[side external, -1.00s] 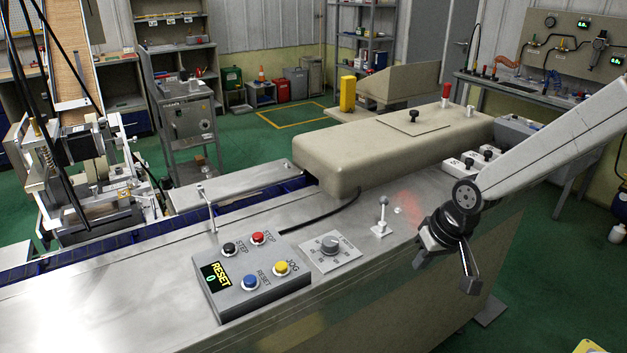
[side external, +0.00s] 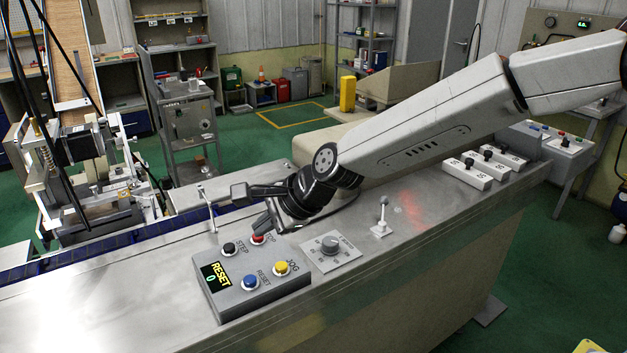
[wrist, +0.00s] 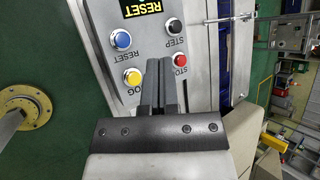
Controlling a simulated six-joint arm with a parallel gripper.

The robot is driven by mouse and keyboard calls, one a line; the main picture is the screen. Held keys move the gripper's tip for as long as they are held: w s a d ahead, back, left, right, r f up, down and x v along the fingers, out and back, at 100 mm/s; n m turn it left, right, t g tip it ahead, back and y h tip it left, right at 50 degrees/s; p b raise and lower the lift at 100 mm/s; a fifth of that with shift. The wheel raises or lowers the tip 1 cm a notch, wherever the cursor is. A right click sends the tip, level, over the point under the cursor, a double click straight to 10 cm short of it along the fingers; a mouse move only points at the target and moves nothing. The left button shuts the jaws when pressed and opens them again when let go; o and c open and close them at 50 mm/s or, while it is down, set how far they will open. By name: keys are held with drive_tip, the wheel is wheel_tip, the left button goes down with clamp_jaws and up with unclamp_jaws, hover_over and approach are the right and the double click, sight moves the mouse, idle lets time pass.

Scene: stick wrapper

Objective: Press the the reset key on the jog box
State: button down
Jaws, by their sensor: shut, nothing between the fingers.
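The jog box (side external: 238,300) is a grey box on the metal bench, with a small display reading RESET and 0 (side external: 216,274). It has a blue RESET key (side external: 250,282), a yellow JOG key (side external: 282,268), a black STEP key (side external: 229,248) and a red STOP key (side external: 258,239). In the wrist view the blue key (wrist: 122,39) is at the upper left, clear of the fingers. My gripper (side external: 262,229) is shut and empty, at the box's far edge by the red key. In the wrist view its fingertips (wrist: 161,62) show between the yellow and red keys.
A rotary dial plate (side external: 330,247) and a small upright lever (side external: 382,218) stand to the right of the box. A blue conveyor channel (side external: 100,250) runs behind it. The bench top left of the box is clear.

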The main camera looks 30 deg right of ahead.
sight(254, 279)
drive_tip(key=a, duration=0.1)
drive_tip(key=a+m, duration=0.1)
drive_tip(key=shift+w+a+r+m+y, duration=0.3)
drive_tip(key=shift+a+r, duration=0.1)
drive_tip(key=shift+f, duration=0.2)
drive_tip(key=shift+f, duration=4.15)
drive_tip(key=shift+f, duration=0.95)
idle(1.0)
drive_tip(key=shift+r, duration=0.1)
idle(0.3)
drive_tip(key=shift+r, duration=0.8)
